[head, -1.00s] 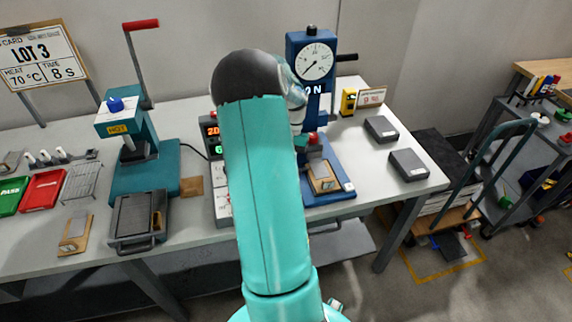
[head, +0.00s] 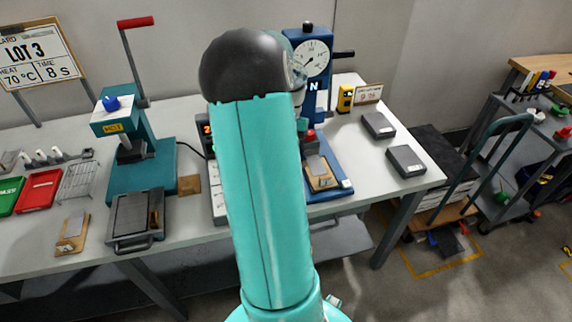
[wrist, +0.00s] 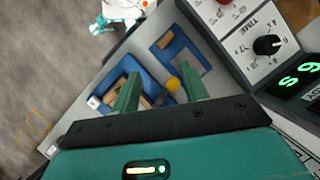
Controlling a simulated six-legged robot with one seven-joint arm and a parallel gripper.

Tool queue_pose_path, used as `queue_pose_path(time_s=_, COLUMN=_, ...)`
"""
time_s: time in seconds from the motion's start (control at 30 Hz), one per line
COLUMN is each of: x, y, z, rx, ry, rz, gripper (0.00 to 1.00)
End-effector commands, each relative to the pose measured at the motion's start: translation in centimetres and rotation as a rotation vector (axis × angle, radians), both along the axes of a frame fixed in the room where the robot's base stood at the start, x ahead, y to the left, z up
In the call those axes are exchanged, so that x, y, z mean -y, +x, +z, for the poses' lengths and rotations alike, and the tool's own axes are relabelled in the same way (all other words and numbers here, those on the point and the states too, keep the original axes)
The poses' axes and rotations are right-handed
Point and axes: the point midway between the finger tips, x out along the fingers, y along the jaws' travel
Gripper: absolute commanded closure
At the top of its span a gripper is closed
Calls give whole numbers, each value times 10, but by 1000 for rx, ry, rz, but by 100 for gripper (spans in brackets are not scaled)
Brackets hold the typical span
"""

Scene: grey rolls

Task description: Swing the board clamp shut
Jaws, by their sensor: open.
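My gripper (wrist: 160,92) shows in the wrist view with its two green fingers spread apart and nothing visibly held. A small yellow knob (wrist: 172,84) appears between the fingertips; I cannot tell how far below them it is. Around it are blue fixture parts (wrist: 181,52) with tan and grey pieces, partly hidden by the fingers. The board clamp cannot be made out clearly; the yellow knob may be part of it. In the head view my arm hides the gripper. The blue press base (head: 334,190) at right carries a tan board (head: 320,182) with a grey piece.
The blue press with its dial gauge (head: 311,58) rises behind my arm. A control box with a black dial (wrist: 266,45) is close at right in the wrist view. A teal press (head: 135,135) and grey tray (head: 136,216) stand left. Two grey blocks (head: 407,161) lie right.

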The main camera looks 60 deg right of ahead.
Motion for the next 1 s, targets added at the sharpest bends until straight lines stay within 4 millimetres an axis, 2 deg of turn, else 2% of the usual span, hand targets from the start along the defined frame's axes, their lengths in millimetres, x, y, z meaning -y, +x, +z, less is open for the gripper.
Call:
queue_pose_path(time_s=0.1, x=-13, y=-8, z=20, rx=4, ry=-3, rz=1, gripper=55)
queue_pose_path(time_s=0.4, x=-57, y=-37, z=41, rx=3, ry=0, rz=2, gripper=55)
queue_pose_path(time_s=0.6, x=-78, y=-52, z=53, rx=2, ry=-2, rz=1, gripper=55)
queue_pose_path(time_s=0.77, x=-86, y=-57, z=56, rx=1, ry=-1, rz=1, gripper=55)
queue_pose_path(time_s=1.0, x=-87, y=-58, z=57, rx=-1, ry=0, rz=0, gripper=55)
